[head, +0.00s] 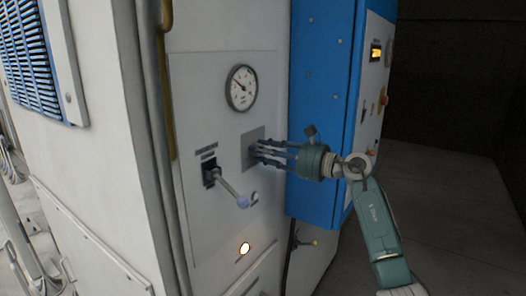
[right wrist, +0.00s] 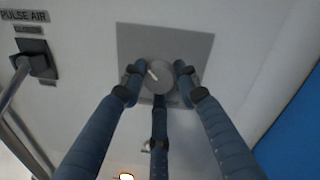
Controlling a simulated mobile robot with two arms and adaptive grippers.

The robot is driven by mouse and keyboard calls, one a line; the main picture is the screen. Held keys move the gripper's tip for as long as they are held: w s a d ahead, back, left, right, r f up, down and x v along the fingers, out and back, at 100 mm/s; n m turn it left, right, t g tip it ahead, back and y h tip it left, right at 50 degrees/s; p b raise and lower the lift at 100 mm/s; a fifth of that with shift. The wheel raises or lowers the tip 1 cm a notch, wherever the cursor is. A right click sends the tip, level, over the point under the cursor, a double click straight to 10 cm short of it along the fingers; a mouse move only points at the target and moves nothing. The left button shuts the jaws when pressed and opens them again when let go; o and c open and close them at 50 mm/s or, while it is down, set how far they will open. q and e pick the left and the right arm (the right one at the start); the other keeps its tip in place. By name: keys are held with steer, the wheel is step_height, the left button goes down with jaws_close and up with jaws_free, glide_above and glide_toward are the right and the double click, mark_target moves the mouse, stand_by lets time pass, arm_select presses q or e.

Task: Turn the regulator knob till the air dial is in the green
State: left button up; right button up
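The air dial (head: 242,88) is a round white gauge with a dark rim on the grey panel. Its needle seems to point up and left; I cannot make out a green band. Below it is a grey square plate (head: 249,151). In the right wrist view, the round grey regulator knob (right wrist: 160,78) sits on this plate (right wrist: 190,45), with a white mark toward its upper left. My right gripper (head: 262,152) has its three dark blue fingers around the knob, one each side and one below, tips against its edge. My left gripper is out of view.
A lever with a pale ball end (head: 243,202) sticks out left of and below the knob, under a pulse air label (right wrist: 22,16). A lit lamp (head: 245,248) is lower down. A blue cabinet (head: 322,100) stands close on the right.

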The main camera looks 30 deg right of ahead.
steer(key=shift+m, duration=0.3)
steer(key=shift+c, duration=0.3)
steer(key=shift+r+m+t+h+p, duration=0.2)
steer(key=shift+m+p, duration=0.6)
steer(key=shift+m, duration=2.55)
steer(key=shift+f+m+t+h+p, duration=0.2)
steer(key=shift+m+p, duration=0.6)
steer(key=shift+m, duration=2.5)
steer(key=shift+r+m+t+h+p, duration=0.2)
steer(key=shift+m+p, duration=0.6)
steer(key=shift+m, duration=2.55)
steer(key=shift+f, duration=0.1)
steer(key=o, duration=1.2)
steer(key=shift+c, duration=0.2)
steer(key=shift+f, duration=0.15)
